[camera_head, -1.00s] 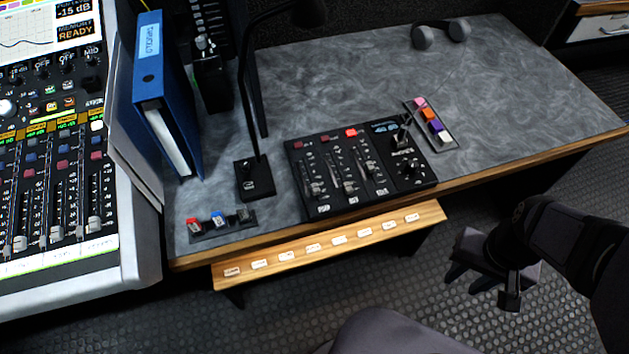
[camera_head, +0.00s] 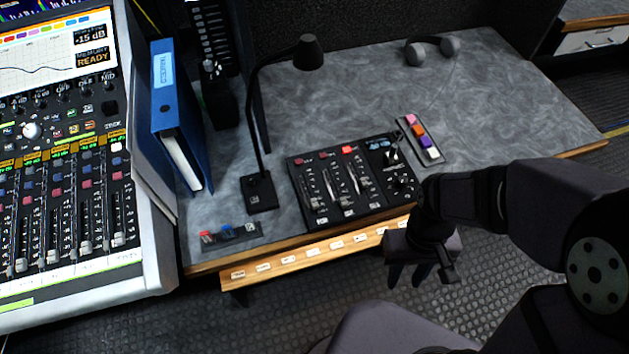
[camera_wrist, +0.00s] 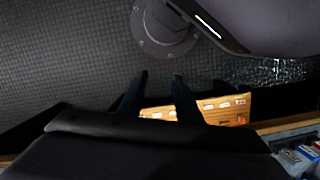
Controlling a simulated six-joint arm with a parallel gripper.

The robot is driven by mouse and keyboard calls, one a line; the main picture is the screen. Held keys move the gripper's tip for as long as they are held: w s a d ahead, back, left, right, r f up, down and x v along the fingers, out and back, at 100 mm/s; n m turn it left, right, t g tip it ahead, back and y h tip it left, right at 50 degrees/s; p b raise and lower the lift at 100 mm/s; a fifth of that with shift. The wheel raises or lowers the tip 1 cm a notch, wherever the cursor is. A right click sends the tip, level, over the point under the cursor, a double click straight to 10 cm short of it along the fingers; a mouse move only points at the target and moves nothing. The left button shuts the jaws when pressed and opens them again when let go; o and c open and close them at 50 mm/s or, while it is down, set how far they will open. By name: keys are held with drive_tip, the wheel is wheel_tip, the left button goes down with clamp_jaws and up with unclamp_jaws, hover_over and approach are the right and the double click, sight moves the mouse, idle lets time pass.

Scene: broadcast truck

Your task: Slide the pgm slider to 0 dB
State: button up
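A small black mixer panel (camera_head: 337,212) lies near the front edge of the grey desk. It has three vertical sliders, their knobs low to mid-track: a left slider (camera_head: 317,203), a middle slider (camera_head: 348,200) and a right slider (camera_head: 366,184). Their labels are too small to read, so I cannot tell which is pgm. My gripper (camera_head: 423,272) is right of and in front of the panel, beyond the desk edge, apart from the sliders. In the wrist view its two dark fingers (camera_wrist: 158,92) stand apart with nothing between them.
A thin-stemmed lamp (camera_head: 260,188) stands left of the panel. A coloured button strip (camera_head: 422,138) lies right of it. A labelled wooden ledge (camera_head: 300,256) runs below the desk front. A large console (camera_head: 70,215) and blue binder (camera_head: 178,125) stand left. A chair (camera_head: 385,330) is in front.

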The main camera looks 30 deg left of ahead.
drive_tip(key=a+r+n+h+p, duration=0.1)
drive_tip(key=a+r+n+p, duration=0.35)
drive_tip(key=a, duration=0.65)
wheel_tip(320, 180, up, 3)
drive_tip(key=t+y+p, duration=0.1)
drive_tip(key=t+y, duration=0.1)
hover_over(314, 201)
drive_tip(key=shift+a+m, duration=0.1)
drive_tip(key=shift+m, duration=0.15)
drive_tip(key=shift+d+f+m, duration=0.1)
drive_tip(key=shift+d+m, duration=0.1)
drive_tip(key=shift+m, duration=0.1)
drive_tip(key=shift+s+f+p, duration=0.1)
drive_tip(key=shift+f+p, duration=0.7)
drive_tip(key=shift+f, duration=2.8)
drive_tip(key=shift+c, duration=0.3)
clamp_jaws()
